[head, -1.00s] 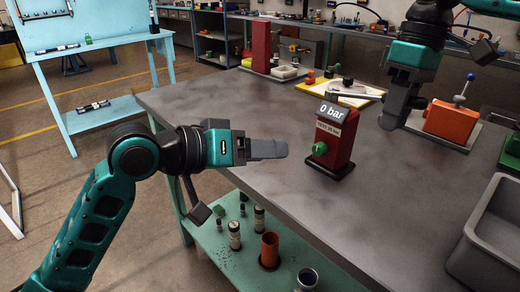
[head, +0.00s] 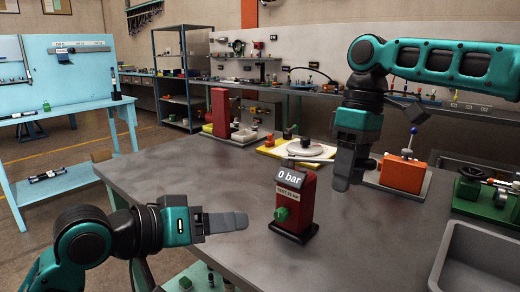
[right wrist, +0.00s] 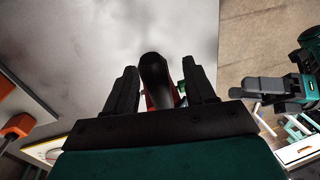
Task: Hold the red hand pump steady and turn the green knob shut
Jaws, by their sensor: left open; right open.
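The red hand pump (head: 297,205) stands upright on the grey bench, with a black base and a display reading 0 bar. The green knob (head: 281,214) is on its front left side. My left gripper (head: 246,221) is left of the knob, apart from it, with its fingers pointing at the pump. My right gripper (head: 342,189) points down to the right of the pump, apart from it. In the right wrist view its fingers (right wrist: 160,85) are spread, with a dark part and a strip of red seen between them. The knob is mostly hidden there.
A yellow board with a plate (head: 310,150) lies behind the pump. The bench front is clear.

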